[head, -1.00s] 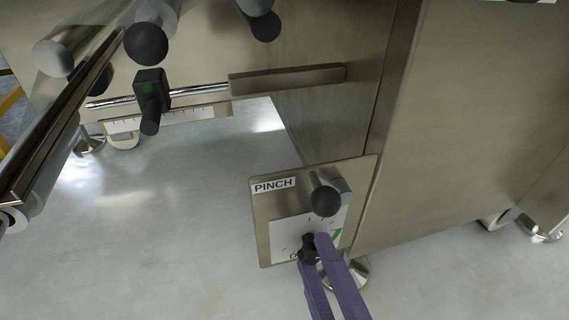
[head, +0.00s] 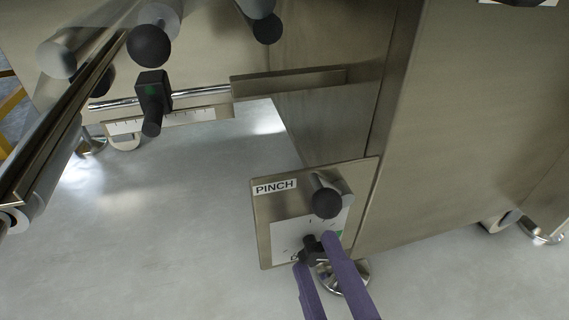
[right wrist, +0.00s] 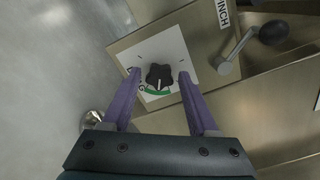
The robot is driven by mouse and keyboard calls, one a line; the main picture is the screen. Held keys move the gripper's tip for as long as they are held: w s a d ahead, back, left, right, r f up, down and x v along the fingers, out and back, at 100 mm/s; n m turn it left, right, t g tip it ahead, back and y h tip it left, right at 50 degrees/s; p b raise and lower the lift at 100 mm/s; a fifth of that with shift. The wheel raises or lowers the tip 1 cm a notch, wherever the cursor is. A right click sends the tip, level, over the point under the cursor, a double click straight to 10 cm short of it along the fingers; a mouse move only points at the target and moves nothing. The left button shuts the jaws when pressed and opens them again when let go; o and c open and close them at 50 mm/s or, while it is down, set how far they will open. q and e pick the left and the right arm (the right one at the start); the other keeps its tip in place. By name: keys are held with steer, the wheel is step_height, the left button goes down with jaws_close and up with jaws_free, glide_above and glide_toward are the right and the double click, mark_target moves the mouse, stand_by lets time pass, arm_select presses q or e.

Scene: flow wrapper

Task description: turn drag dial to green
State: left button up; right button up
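The drag dial (right wrist: 159,77) is a black lobed knob on a white scale card, below the PINCH label. It also shows in the head view (head: 313,248), partly covered by my fingers. A green arc (right wrist: 156,92) is printed beside it. A small pale mark on the knob seems to face the arc, but it is too small to be sure. My right gripper (right wrist: 160,74) is open, with one purple finger on each side of the knob and small gaps between. It also shows in the head view (head: 312,250). My left gripper is not in view.
A crank with a black ball grip (head: 326,203) sticks out close above the dial; it also shows in the right wrist view (right wrist: 274,33). A black slider clamp (head: 153,102) sits on a rail with a ruler at upper left. Steel cabinet walls (head: 470,130) stand to the right.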

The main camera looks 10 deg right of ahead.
steer(key=shift+o, duration=0.8)
steer(key=shift+s, duration=0.3)
steer(key=s+p, duration=0.2)
steer(key=s, duration=0.7)
steer(key=shift+s+d, duration=0.15)
steer(key=shift+s, duration=0.05)
